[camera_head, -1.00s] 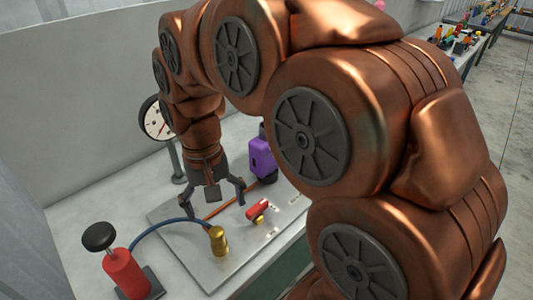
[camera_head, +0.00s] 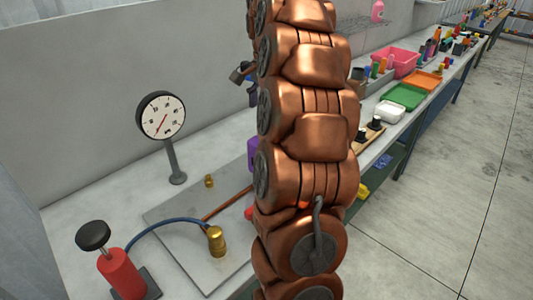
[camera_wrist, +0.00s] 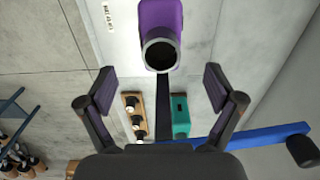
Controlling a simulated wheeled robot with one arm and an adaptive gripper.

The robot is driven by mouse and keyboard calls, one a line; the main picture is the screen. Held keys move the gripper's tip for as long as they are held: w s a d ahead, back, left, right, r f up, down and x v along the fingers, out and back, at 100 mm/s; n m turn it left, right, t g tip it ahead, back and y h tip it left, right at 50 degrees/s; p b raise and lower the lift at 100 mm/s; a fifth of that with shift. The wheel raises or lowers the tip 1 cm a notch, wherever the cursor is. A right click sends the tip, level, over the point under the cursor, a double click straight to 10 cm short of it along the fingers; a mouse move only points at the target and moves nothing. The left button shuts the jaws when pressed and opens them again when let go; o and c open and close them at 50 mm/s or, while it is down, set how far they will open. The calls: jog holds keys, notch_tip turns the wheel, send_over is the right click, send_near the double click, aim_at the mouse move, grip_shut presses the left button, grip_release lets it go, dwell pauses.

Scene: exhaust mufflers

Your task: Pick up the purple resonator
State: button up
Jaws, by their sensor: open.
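The purple resonator (camera_head: 253,150) stands on the bench plate in the head view, and my arm hides most of it. In the wrist view, a purple body with a dark round opening (camera_wrist: 160,15) is at the top centre, beyond my fingertips. My gripper (camera_wrist: 158,72) is open, one finger on each side, with nothing between the fingers. In the head view only a dark bit of my gripper (camera_head: 241,72) shows, raised behind the left side of my arm. No contact between gripper and purple body shows.
A gauge (camera_head: 160,115), red pump (camera_head: 122,272) and brass fitting (camera_head: 216,241) stand at left. A small brass piece (camera_head: 209,181) is on the metal plate (camera_head: 180,225). The wrist view shows a teal box (camera_wrist: 181,112), wooden rack (camera_wrist: 131,104) and blue bar (camera_wrist: 265,136).

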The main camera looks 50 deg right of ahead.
jog(key=shift+f+p, duration=1.25)
jog(key=shift+f, duration=2.65)
jog(key=c, duration=1.1)
jog(key=shift+c, duration=0.2)
jog(key=shift+w+r, duration=0.1)
jog(key=shift+r, duration=0.05)
